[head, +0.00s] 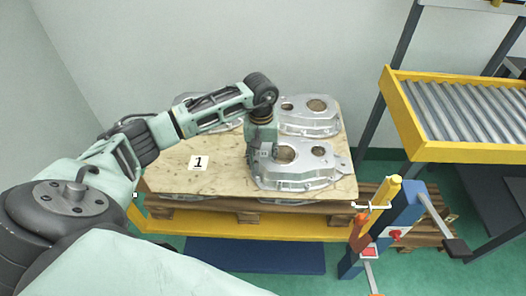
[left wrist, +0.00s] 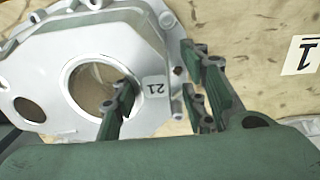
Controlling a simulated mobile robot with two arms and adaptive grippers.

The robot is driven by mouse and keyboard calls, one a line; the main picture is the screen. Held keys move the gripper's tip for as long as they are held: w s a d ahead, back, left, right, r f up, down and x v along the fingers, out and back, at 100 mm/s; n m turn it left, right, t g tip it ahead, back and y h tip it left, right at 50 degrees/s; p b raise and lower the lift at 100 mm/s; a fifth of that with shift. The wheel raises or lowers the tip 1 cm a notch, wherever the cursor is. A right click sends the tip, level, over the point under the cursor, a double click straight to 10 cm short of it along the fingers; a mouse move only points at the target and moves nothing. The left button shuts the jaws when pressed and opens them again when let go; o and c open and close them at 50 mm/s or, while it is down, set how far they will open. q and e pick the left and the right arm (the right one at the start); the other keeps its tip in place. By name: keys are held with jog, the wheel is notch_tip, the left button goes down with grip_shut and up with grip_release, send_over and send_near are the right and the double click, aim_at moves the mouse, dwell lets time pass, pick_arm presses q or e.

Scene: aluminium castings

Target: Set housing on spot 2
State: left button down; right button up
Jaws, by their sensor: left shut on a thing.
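A silver cast housing (head: 295,170) sits at the front right of the plywood sheet (head: 180,178) on a pallet. My left gripper (head: 262,155) points down at the housing's left side and is shut on it. In the left wrist view the housing (left wrist: 110,50) carries a tag reading 21. One finger reaches into its large bore and the others stand outside its edge, so the left gripper (left wrist: 160,95) spans the wall between. A label "1" (head: 198,162) lies on the bare front left of the sheet. No label for spot 2 shows. My right gripper is not in view.
Another housing (head: 308,117) stands at the back right, and one more (head: 200,100) at the back left is partly hidden by my arm. A yellow-framed roller conveyor (head: 470,108) stands at the right.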

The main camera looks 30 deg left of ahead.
pick_arm(q)
jog(key=shift+w+d+r, duration=0.1)
jog(key=shift+r, duration=0.05)
jog(key=c, duration=1.4)
grip_release()
jog(key=o, duration=0.4)
jog(key=shift+s, duration=0.2)
jog(key=r+b, duration=0.1)
jog(key=r, duration=1.1)
jog(key=shift+a+b, duration=0.2)
jog(key=shift+b, duration=0.15)
jog(key=shift+f, duration=0.1)
